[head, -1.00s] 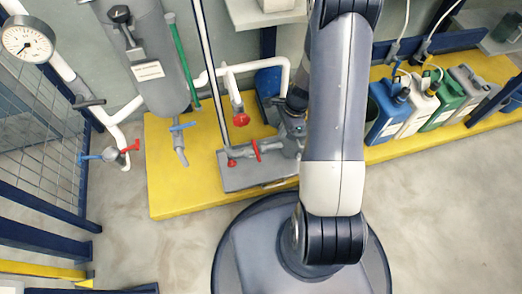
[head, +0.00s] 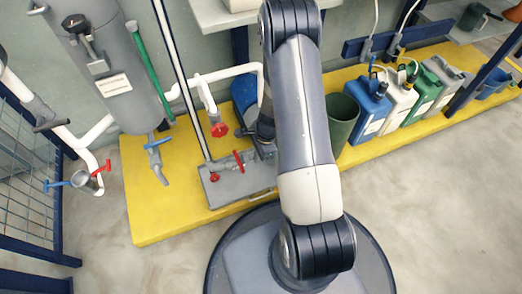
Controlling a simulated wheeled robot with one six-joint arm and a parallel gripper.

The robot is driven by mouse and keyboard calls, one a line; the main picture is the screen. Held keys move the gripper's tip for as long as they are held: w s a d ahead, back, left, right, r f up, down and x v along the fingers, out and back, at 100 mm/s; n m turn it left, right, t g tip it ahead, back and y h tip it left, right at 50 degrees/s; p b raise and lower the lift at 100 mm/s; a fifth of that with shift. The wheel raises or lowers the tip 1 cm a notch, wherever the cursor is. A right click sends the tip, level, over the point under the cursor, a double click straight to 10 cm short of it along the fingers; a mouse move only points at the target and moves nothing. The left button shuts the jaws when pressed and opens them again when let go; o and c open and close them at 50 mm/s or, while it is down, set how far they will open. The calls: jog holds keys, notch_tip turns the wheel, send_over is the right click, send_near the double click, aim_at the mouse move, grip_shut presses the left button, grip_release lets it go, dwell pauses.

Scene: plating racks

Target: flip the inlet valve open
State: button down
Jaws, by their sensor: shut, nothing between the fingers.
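I cannot tell which of the valves is the inlet valve. A red handle (head: 218,130) hangs on the white pipe (head: 203,92). A red lever (head: 239,160) and a small red knob (head: 214,177) sit on the grey pump unit (head: 228,186). A blue lever (head: 158,143) is on the outlet under the grey tank (head: 122,90). At the left, a valve with blue and red handles (head: 80,180) ends a white pipe, and a dark lever (head: 52,125) crosses that pipe higher up. My gripper does not show; my arm covers part of the pump area.
A yellow platform (head: 150,215) carries the pump unit, a dark green bucket (head: 342,118) and several canisters (head: 370,105). A mesh fence (head: 25,190) stands at left. A thin upright pole (head: 183,80) stands before the pipes. The floor (head: 440,200) at right is clear.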

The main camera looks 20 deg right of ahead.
aim_at(239, 164)
jog(key=a+b, duration=0.1)
jog(key=a, duration=0.2)
jog(key=shift+a+f, duration=0.15)
jog(key=shift+a, duration=0.25)
jog(key=shift+s+a, duration=0.2)
jog(key=shift+a, duration=0.15)
dwell(0.4)
jog(key=shift+s+a+p, duration=0.1)
jog(key=shift+a+p, duration=0.65)
jog(key=shift+a, duration=0.55)
jog(key=shift+w+a+m+p, duration=0.25)
jog(key=shift+a+m+p, duration=0.05)
jog(key=shift+a, duration=0.4)
jog(key=shift+w+a+m+p, duration=0.2)
jog(key=shift+a+m+p, duration=0.1)
jog(key=shift+a, duration=0.35)
